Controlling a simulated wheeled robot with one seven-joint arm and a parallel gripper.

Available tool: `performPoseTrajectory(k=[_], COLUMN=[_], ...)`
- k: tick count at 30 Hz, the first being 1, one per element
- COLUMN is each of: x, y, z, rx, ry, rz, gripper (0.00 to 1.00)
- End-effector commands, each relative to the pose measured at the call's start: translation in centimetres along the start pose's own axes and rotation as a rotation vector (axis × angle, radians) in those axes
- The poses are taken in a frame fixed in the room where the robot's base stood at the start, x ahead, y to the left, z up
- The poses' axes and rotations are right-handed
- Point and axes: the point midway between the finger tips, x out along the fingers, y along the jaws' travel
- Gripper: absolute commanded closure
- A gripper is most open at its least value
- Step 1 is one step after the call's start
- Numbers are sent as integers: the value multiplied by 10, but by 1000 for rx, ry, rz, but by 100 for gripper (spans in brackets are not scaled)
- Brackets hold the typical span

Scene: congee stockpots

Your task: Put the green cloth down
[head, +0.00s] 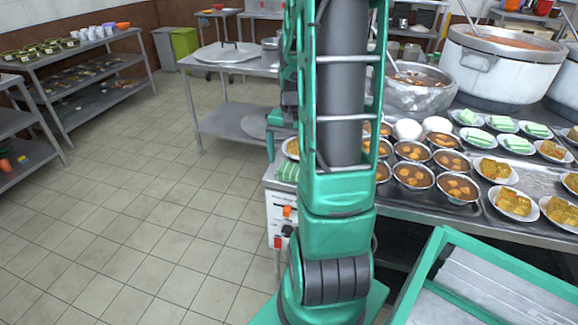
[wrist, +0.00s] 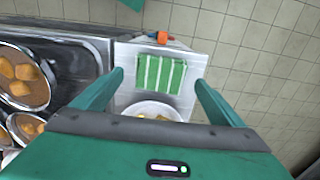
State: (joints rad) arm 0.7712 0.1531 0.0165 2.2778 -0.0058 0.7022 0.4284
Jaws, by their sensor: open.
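The green cloth with pale stripes (wrist: 160,73) lies flat on a light surface at the end of the steel counter, seen in the wrist view. In the head view a part of the cloth (head: 287,172) shows at the counter's left corner, beside my arm. My gripper (wrist: 158,82) is open, its two fingers apart on either side of the cloth in the picture. I see no contact between the fingers and the cloth.
A plate of food (wrist: 152,111) sits right beside the cloth. Bowls of brown soup (head: 414,176) crowd the steel counter (head: 405,207) to the right. An orange knob (wrist: 162,38) is at the counter's end. The tiled floor (head: 130,190) to the left is clear.

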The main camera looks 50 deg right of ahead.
Motion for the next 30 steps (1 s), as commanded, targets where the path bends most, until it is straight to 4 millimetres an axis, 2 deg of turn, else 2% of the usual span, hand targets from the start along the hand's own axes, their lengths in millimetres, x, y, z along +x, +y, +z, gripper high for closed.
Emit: performPoseTrajectory(k=[3, 9, 16, 19, 23, 30], x=[-27, -62, -84, -89, -99, -110], y=[0, 0, 0, 0, 2, 26], z=[-1, -1, 0, 8, 41, 134], rx=[0, 0, -1, -21, -107, -372], ry=[5, 3, 1, 4, 10, 14], rz=[-2, -1, 0, 1, 10, 14], gripper=[8, 8, 8, 8, 8, 8])
